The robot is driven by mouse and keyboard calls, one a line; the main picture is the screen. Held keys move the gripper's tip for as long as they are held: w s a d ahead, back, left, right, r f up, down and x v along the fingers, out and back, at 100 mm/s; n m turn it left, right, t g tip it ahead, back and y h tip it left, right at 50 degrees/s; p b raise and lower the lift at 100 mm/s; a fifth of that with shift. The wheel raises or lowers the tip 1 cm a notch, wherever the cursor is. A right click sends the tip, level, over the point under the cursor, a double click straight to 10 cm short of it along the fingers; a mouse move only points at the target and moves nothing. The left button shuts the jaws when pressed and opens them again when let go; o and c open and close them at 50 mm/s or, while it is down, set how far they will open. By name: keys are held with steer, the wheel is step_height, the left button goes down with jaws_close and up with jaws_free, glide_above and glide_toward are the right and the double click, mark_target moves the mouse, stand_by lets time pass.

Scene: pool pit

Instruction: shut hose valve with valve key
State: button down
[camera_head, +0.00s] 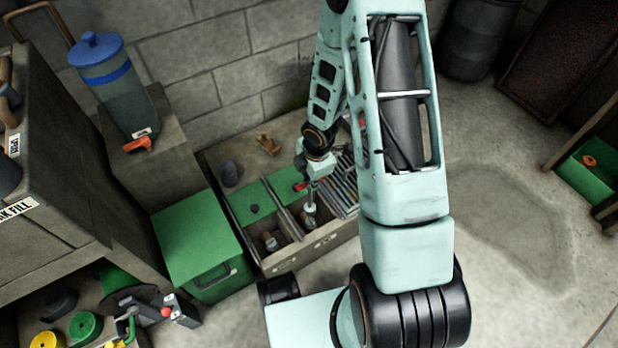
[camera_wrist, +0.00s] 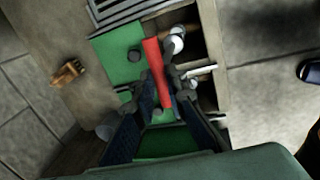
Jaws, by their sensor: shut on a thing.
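My gripper (camera_head: 312,178) reaches down over a long low box with open compartments. In the wrist view its two dark fingers (camera_wrist: 160,100) are shut on a red bar (camera_wrist: 155,65), which I take to be the valve key's handle. A red tip of it shows beside the gripper in the head view (camera_head: 299,187). A thin metal shaft (camera_head: 311,198) runs down below the gripper toward a pale round fitting (camera_head: 310,209) in a compartment. I cannot tell whether the shaft touches or engages it. Which fitting is the hose valve is unclear.
Green panels (camera_head: 250,204) cover part of the box, with a slatted grate (camera_head: 343,183) to the right. A green lidded bin (camera_head: 197,240) stands left of it. A blue-lidded jug (camera_head: 112,85) stands on a block. Open concrete floor (camera_head: 510,220) lies right.

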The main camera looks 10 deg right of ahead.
steer(key=n, duration=0.3)
steer(key=shift+d+r, duration=0.2)
steer(key=shift+r+n+y+p, duration=0.3)
steer(key=shift+n+p, duration=0.2)
steer(key=shift+p, duration=0.2)
steer(key=shift+n+g+p, duration=0.3)
steer(key=shift+n+p, duration=0.2)
steer(key=shift+p, duration=0.2)
steer(key=n+p, duration=0.3)
steer(key=p, duration=0.2)
steer(key=shift+n+y, duration=0.3)
steer(key=n+g+p, duration=0.1)
steer(key=n+p, duration=0.3)
steer(key=p, duration=0.4)
steer(key=shift+d+y, duration=0.15)
steer(key=shift+y, duration=0.15)
steer(key=shift+w+f+n+p, duration=0.1)
steer(key=shift+f+n+p, duration=0.2)
steer(key=shift+n, duration=0.4)
steer(key=n+g+b, duration=0.1)
steer(key=n, duration=0.2)
steer(key=shift+w+f, duration=0.1)
steer(key=shift+f, duration=0.05)
step_height(320, 180, down, 5)
steer(key=b, duration=0.4)
steer(key=shift+d, duration=0.1)
steer(key=shift+b, duration=0.7)
